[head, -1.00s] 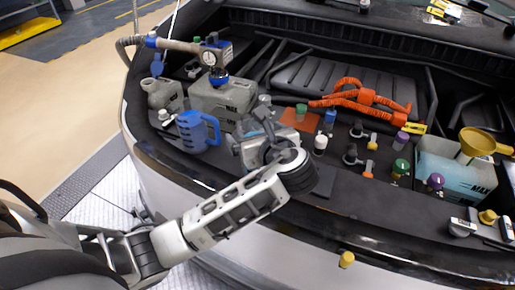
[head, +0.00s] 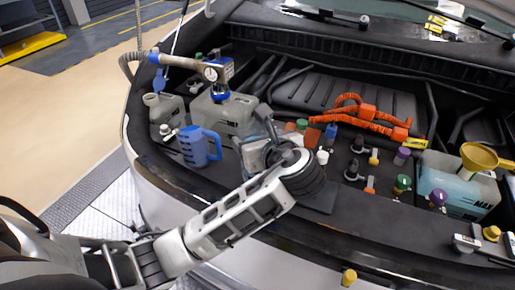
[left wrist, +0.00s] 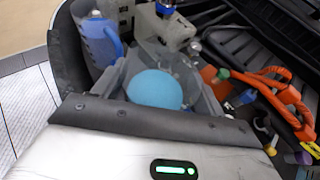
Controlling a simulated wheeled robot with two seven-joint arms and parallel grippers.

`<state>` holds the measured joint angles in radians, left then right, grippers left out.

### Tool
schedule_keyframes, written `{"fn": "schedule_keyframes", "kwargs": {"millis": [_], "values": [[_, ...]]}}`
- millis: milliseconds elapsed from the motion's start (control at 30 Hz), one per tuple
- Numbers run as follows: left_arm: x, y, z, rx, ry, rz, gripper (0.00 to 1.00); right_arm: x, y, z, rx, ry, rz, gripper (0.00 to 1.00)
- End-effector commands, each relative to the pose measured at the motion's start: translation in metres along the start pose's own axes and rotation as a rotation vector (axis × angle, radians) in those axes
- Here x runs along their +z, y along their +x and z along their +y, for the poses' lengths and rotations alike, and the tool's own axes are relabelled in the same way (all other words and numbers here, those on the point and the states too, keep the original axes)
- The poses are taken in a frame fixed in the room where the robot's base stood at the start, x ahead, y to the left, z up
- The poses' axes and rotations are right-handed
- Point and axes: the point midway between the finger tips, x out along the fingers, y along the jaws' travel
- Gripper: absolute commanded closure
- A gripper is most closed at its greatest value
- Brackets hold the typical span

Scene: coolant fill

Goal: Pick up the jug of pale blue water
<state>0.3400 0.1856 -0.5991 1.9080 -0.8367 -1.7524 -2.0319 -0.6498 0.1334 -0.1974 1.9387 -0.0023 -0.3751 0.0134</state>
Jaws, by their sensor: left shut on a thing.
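The jug of pale blue water (head: 251,157) is clear and stands out beside my left gripper (head: 262,138) in the head view, partly hidden by the fingers and wrist. My left gripper is shut on it. In the left wrist view the round pale blue water surface (left wrist: 155,88) shows directly in front of the palm, inside the clear walls. I cannot tell whether the jug's base touches the ledge. My right gripper is in neither view.
A solid blue jug (head: 196,148) stands left of my gripper. Behind it are a grey-white tank (head: 222,110) and a hose fitting with a gauge (head: 210,73). Orange cables (head: 365,112), coloured caps and a tank with a yellow funnel (head: 480,157) lie to the right.

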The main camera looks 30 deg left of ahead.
Motion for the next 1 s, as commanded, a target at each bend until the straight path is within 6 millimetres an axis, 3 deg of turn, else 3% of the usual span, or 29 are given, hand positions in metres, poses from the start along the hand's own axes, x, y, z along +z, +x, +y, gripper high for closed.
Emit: {"fn": "schedule_keyframes", "kwargs": {"millis": [267,500,733,1000], "values": [[0.038,-0.069,-0.019,-0.013,-0.008,-0.001,0.68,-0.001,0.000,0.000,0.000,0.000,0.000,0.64],[0.036,-0.123,-0.037,-0.008,-0.002,0.006,0.68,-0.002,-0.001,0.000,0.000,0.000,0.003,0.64],[0.038,-0.150,-0.045,-0.006,-0.001,0.002,0.68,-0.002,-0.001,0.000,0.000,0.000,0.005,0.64],[0.039,-0.158,-0.047,-0.004,-0.001,-0.001,0.68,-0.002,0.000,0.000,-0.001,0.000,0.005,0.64]]}}
